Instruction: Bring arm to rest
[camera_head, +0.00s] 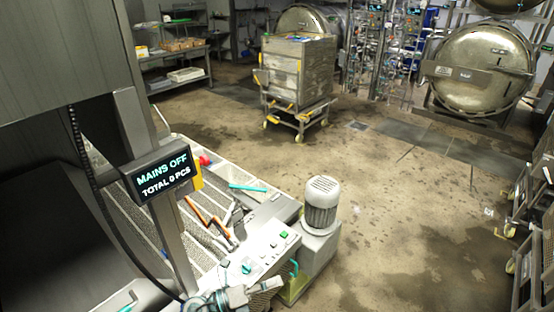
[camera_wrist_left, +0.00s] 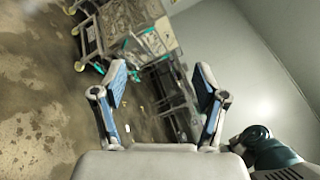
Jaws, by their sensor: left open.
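My left gripper (camera_head: 258,291) shows at the bottom edge of the head view, in front of the machine's control panel (camera_head: 262,250), with much of the arm cut off by the frame. In the left wrist view the same gripper (camera_wrist_left: 160,85) has its two blue-padded fingers spread wide apart. Nothing is between them. My right gripper is in neither view.
A display (camera_head: 162,174) reading "MAINS OFF" stands on a post at left. A grey motor (camera_head: 321,203) sits beside the panel. A wheeled stack (camera_head: 299,74) and a round steel retort door (camera_head: 478,68) stand farther back. The wet floor (camera_head: 400,200) between is mostly clear.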

